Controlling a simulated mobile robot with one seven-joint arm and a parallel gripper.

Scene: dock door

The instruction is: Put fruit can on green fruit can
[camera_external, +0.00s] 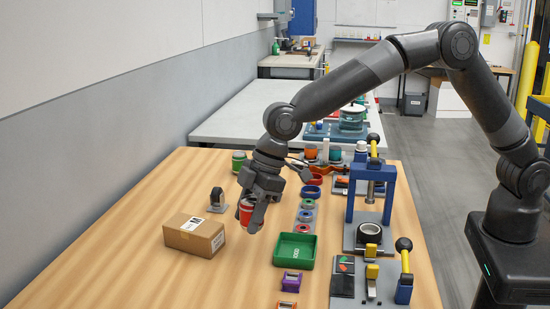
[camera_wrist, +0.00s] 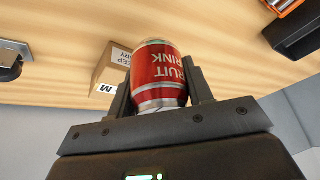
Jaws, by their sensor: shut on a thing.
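A red can with white lettering, the fruit can (camera_wrist: 158,72), is between the fingers of my gripper (camera_wrist: 160,98) in the wrist view. In the external view my gripper (camera_external: 254,210) is shut on the same red can (camera_external: 246,213), above the wooden table near the cardboard box. The green fruit can (camera_external: 239,162) stands upright on the table farther back, behind my gripper and slightly left of it. The green can does not show in the wrist view.
A cardboard box (camera_external: 194,235) lies just left of the held can. A green tray (camera_external: 295,250) is to the right. A small dark device (camera_external: 217,200) stands behind the box. A blue press (camera_external: 371,190) stands farther right. The table's left side is clear.

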